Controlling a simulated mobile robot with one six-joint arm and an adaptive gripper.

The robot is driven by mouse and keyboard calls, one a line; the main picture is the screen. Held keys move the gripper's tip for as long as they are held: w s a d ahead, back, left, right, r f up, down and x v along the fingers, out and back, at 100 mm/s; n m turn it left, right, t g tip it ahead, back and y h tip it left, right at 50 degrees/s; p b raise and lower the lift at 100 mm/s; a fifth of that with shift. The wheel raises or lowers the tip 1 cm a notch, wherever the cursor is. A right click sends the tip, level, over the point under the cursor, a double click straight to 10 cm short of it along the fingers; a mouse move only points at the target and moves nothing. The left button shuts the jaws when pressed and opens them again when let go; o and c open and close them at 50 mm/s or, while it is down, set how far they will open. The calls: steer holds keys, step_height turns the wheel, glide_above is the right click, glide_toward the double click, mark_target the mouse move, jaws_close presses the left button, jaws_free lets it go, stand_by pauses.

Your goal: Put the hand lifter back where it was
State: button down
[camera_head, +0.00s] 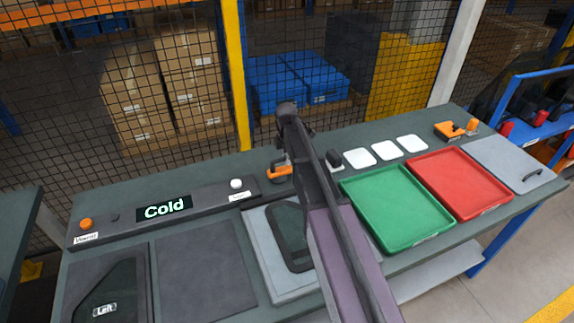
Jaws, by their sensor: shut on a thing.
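An orange and dark grey tool (280,172), which looks like the hand lifter, shows just left of my arm, at the back of the workbench (130,180). My arm reaches up from the bottom and covers part of this area. My gripper (286,156) is mostly hidden by the arm and seems shut on the hand lifter. I cannot tell whether the lifter touches the bench. A second orange tool (456,129) lies at the back right of the bench.
A green tray (392,207) and a red tray (460,183) lie right of my arm, with white squares (387,150) behind them. A dark frame-like part (291,236) lies on a pale panel. The sign reading "Cold" (164,208) stands at the left. A mesh fence (185,90) closes the back.

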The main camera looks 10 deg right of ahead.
steer(key=shift+f+b, duration=0.35)
steer(key=shift+f, duration=0.3)
steer(key=shift+f, duration=0.1)
steer(key=c, duration=0.5)
jaws_free()
steer(key=shift+c, duration=0.2)
step_height(320, 180, up, 12)
steer(key=p, duration=1.2)
steer(key=shift+r, duration=0.2)
steer(key=shift+s, duration=0.1)
